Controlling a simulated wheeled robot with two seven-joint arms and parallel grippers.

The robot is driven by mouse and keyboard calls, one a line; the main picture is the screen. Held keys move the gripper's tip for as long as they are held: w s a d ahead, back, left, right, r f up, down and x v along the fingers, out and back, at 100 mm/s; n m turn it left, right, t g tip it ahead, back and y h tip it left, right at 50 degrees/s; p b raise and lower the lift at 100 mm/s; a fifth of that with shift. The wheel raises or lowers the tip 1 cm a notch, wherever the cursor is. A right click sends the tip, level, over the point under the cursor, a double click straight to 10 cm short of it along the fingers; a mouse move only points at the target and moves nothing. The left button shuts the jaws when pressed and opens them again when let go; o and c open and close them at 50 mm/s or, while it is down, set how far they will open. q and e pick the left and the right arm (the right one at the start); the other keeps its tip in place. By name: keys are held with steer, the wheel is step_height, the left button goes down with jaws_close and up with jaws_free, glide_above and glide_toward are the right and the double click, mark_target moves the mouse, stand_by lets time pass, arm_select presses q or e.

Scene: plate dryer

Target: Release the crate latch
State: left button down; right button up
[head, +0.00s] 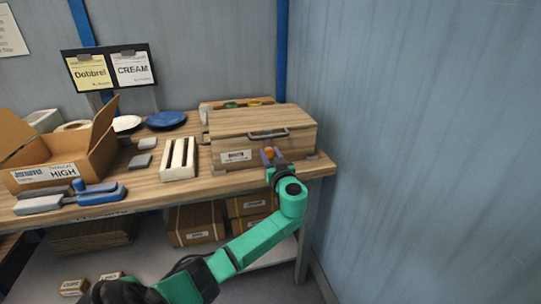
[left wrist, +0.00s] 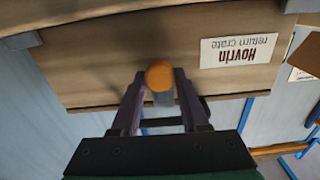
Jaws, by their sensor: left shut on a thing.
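The wooden return crate (head: 220,139) stands at the right end of the workbench with its lid down. Its front wall also fills the top of the left wrist view (left wrist: 100,63), with an upside-down label reading "Hovrin return crate" (left wrist: 239,50). An orange knob (head: 268,151), which appears to be the latch, sits on the crate's front. It shows between the fingertips in the left wrist view (left wrist: 159,75), with a grey part just below it. My left gripper (head: 272,158) is shut on the knob; its fingers (left wrist: 160,86) flank it. My right gripper is out of view.
An open cardboard box (head: 45,178), a white slotted rack (head: 179,159), a blue plate (head: 166,119) and a blue-and-grey tool (head: 98,192) lie left of the crate. Cartons (head: 195,222) sit on the shelf below. A wall (head: 400,130) closes the right side.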

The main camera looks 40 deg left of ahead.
arm_select(q)
steer(key=shift+f+m+b, duration=0.15)
steer(key=shift+m+b, duration=0.45)
steer(key=shift+m, duration=1.3)
steer(key=m+b, duration=0.1)
steer(key=m, duration=0.2)
steer(key=shift+m, duration=0.3)
steer(key=m+p, duration=0.1)
steer(key=m, duration=0.3)
steer(key=shift+w+d+m, duration=0.1)
steer(key=shift+m, duration=0.2)
steer(key=m+p, duration=0.2)
steer(key=m, duration=0.3)
steer(key=shift+m, duration=0.3)
